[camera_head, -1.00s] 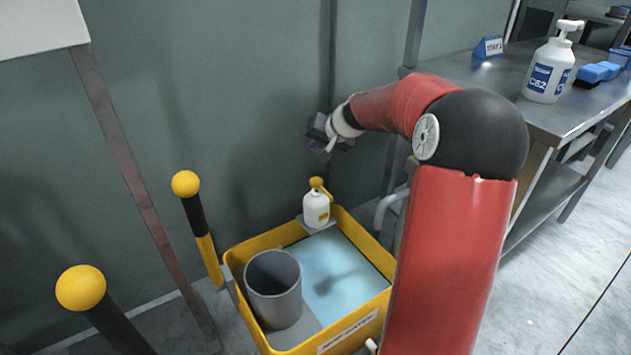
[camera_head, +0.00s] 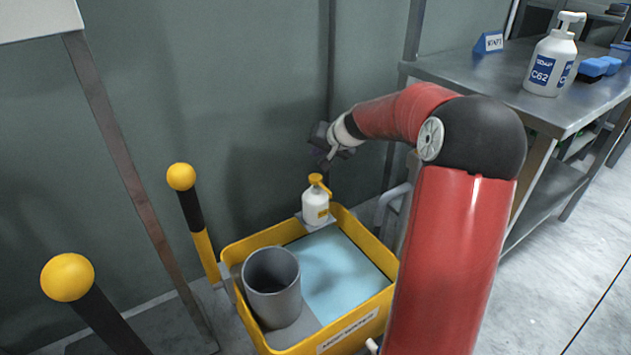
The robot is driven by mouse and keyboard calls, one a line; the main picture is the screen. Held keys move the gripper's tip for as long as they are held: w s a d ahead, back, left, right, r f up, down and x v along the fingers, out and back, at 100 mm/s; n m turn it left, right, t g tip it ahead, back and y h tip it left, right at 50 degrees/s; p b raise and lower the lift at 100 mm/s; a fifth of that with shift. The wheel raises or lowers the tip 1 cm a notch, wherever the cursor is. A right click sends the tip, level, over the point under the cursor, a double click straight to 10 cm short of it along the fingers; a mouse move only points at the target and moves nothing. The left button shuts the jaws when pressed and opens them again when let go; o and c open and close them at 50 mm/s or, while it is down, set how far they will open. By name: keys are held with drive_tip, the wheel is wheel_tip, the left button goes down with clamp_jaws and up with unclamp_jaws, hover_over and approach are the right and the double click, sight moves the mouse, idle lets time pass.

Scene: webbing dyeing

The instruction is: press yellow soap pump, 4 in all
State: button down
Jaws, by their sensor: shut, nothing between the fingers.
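The yellow soap pump (camera_head: 317,181) tops a small white bottle (camera_head: 315,206) with a yellow label. The bottle stands upright on a grey ledge at the back edge of the yellow tub (camera_head: 238,246). My gripper (camera_head: 322,163) is shut and empty, pointing downward. In the picture it is just above the pump head, with a small gap between them. The exact distance in depth is hard to tell. My red arm reaches in from the right.
The tub holds pale blue liquid (camera_head: 345,275) and a grey bucket (camera_head: 272,285). Yellow-topped black posts (camera_head: 181,178) stand at left. A metal table (camera_head: 480,80) at right bears a larger white pump bottle (camera_head: 549,65) and blue brushes. A wall stands close behind.

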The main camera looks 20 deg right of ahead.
sight(314, 176)
wheel_tip(314, 176, down, 5)
drive_tip(key=b, duration=0.3)
drive_tip(key=shift+b, duration=0.3)
drive_tip(key=shift+f, duration=0.2)
idle(1.4)
drive_tip(key=shift+f+b, duration=0.3)
drive_tip(key=shift+b, duration=0.35)
drive_tip(key=shift+f+b, duration=0.9)
drive_tip(key=shift+b, duration=0.05)
idle(0.7)
idle(0.3)
drive_tip(key=shift+r+p, duration=0.85)
drive_tip(key=shift+r, duration=0.45)
drive_tip(key=shift+r+p, duration=1.5)
drive_tip(key=shift+r, duration=1.05)
